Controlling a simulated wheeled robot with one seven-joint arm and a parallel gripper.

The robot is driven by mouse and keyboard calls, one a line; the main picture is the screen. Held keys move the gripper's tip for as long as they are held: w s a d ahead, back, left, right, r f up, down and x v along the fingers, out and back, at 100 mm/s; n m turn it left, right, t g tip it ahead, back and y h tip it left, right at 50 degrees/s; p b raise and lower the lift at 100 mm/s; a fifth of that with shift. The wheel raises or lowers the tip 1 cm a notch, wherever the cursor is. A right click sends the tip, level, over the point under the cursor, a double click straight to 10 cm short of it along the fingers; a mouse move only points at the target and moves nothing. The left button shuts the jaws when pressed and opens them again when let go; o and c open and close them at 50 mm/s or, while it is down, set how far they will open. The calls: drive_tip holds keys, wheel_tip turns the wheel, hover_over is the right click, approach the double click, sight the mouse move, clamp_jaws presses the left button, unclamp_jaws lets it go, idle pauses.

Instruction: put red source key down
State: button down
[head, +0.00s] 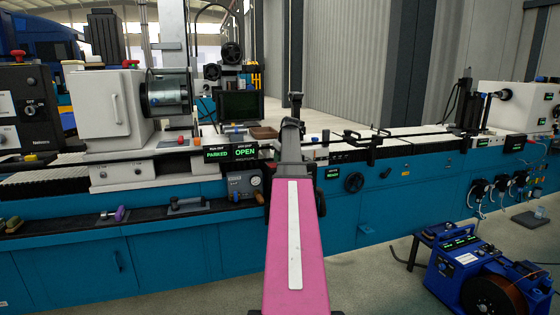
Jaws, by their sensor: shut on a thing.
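My gripper (292,125) is at the far end of my pink arm, in front of the long bed welder (190,250), near the middle of its bed. It is seen from behind, and its fingertips are hidden by my wrist. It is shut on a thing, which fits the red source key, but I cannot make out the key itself. How far the gripper is from the machine's surface cannot be told.
A dark front ledge (70,224) holds a purple-handled tool (119,214) and a grey one (188,204). Panels read PARKED and OPEN (245,150). A brown block (264,132) lies left of my wrist. A blue wire-spool unit (480,270) stands on the floor at right.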

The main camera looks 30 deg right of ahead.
drive_tip(key=shift+f, duration=0.45)
drive_tip(key=shift+f, duration=0.1)
drive_tip(key=c, duration=0.9)
unclamp_jaws()
